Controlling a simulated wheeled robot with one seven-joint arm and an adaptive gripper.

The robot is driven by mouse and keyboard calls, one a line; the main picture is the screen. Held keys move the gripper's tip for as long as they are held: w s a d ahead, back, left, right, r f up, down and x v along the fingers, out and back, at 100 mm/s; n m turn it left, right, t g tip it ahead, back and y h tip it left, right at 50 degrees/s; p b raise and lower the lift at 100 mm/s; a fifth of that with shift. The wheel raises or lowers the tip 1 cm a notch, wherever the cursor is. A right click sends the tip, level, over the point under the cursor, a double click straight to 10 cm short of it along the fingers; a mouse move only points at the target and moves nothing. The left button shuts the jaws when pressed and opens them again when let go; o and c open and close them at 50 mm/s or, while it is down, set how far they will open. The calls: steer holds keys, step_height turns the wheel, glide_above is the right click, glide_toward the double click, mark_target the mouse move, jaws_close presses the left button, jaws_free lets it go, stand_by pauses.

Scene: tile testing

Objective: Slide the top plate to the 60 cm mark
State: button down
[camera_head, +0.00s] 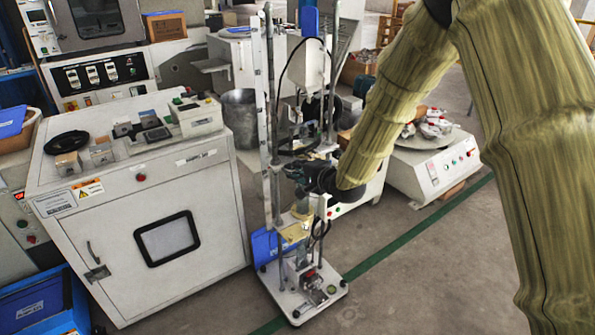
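A tall test stand (270,120) with a white upright post and metal rods rises from a white base plate (335,292) on the floor, in the middle of the view. I cannot make out scale marks on the post. Which part is the top plate is unclear; dark fittings sit between the rods around mid-height, and a yellowish part (292,229) is lower down. My arm comes in from the upper right. My gripper (298,174) is at the rods at about mid-height. Its fingers are small and dark against the fittings, so their opening and any contact are hidden.
A white cabinet (150,190) with small instruments on top stands close at left. A white machine (433,170) with a round table stands behind at right. A blue bin (35,300) is at the lower left.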

steer(key=shift+s+d+f, duration=0.1)
steer(key=shift+d+f, duration=0.05)
steer(key=shift+f, duration=0.5)
steer(key=c, duration=1.6)
jaws_free()
steer(key=shift+r, duration=0.15)
